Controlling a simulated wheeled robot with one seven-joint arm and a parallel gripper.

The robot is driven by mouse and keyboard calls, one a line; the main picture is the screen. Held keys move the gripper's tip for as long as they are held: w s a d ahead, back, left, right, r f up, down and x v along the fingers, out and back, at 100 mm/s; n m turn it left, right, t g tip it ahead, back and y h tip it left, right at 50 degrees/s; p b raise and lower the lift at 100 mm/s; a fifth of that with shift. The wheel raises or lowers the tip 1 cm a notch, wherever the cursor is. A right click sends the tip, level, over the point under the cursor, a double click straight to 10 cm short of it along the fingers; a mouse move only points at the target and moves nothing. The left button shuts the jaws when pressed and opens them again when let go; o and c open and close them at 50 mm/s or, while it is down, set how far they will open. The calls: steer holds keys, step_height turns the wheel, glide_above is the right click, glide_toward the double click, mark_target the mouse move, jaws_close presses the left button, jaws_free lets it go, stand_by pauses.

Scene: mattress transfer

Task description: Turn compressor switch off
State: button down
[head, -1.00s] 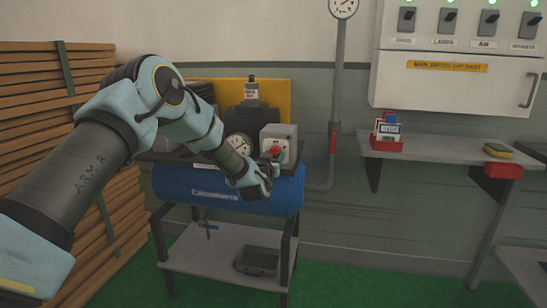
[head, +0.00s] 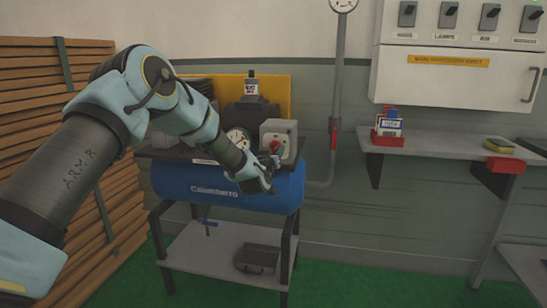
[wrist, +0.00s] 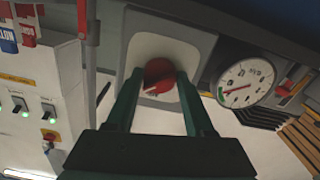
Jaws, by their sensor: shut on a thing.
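The blue compressor (head: 225,190) stands on a metal stand against the wall. Its grey switch box (head: 292,131) sits on top at the right, with a red switch knob (head: 275,146) on the front. The knob also shows in the wrist view (wrist: 158,72), in the middle of its pale plate. My gripper (head: 271,160) is at the knob, its two dark fingers (wrist: 158,88) on either side of it and shut on it. The finger contact is partly hidden in the head view.
A round gauge (wrist: 246,82) is close beside the switch box. A vertical pipe (head: 338,90) runs up the wall to the right. Stacked wooden boards (head: 40,100) stand at left. A shelf (head: 440,150) and a switch cabinet (head: 455,80) are at right.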

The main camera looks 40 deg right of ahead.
steer(key=n+b, duration=0.3)
steer(key=b, duration=0.1)
steer(key=n+b, duration=0.2)
steer(key=shift+f+n+b, duration=0.3)
steer(key=n+b, duration=0.4)
steer(key=shift+s+r, duration=0.1)
steer(key=shift+r, duration=0.15)
steer(key=shift+r+n, duration=0.1)
steer(key=shift+n, duration=0.3)
steer(key=shift+c, duration=1.4)
jaws_free()
steer(key=b+v, duration=0.1)
steer(key=v, duration=0.9)
steer(key=shift+s+a+b, duration=0.15)
steer(key=shift+a+b, duration=0.15)
steer(key=shift+a, duration=0.05)
